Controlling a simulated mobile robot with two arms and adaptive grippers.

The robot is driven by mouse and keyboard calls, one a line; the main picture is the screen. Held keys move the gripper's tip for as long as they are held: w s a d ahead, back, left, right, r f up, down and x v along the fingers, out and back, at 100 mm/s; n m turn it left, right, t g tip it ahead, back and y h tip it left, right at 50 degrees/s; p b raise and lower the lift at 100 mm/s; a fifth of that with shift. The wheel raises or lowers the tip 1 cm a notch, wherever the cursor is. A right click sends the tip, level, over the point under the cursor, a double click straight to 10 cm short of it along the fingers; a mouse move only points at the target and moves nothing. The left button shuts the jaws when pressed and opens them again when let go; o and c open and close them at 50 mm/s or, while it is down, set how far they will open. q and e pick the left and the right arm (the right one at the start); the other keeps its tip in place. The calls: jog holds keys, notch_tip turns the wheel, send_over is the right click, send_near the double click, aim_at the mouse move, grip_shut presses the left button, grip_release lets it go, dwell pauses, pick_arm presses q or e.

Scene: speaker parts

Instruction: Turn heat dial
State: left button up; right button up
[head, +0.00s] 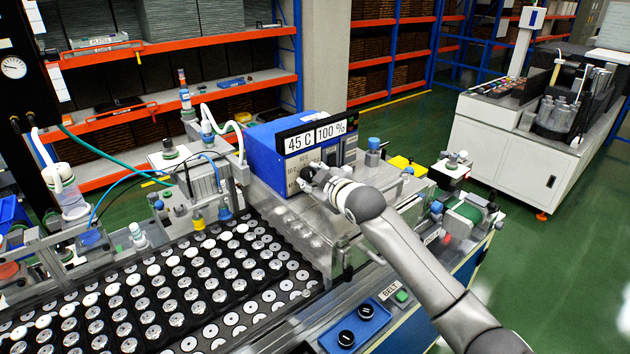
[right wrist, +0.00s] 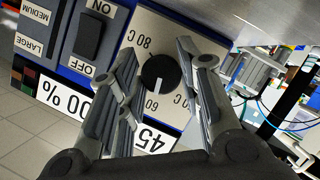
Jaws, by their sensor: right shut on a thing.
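The heat dial (right wrist: 160,74) is a round black knob with a white pointer line, on a pale panel marked with several temperatures, 60 C and 80 C among them. The pointer runs toward the lower part of the right wrist picture. My right gripper (right wrist: 157,62) has its fingers on either side of the dial and is shut on it. In the head view my right gripper (head: 310,177) is at the front of the blue heater box (head: 262,150) and hides the dial. The display (head: 315,136) on top reads 45 C and 100 %. My left gripper is out of view.
The right wrist view shows an ON/OFF switch (right wrist: 90,35) beside the dial panel. A tray of several round speaker parts (head: 190,290) fills the lower left. A clear cover (head: 312,222) lies below the box. A blue button panel (head: 357,328) is at the front.

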dwell(0.3)
jog(key=o, duration=1)
jog(key=v, duration=1.2)
jog(key=shift+o, duration=0.2)
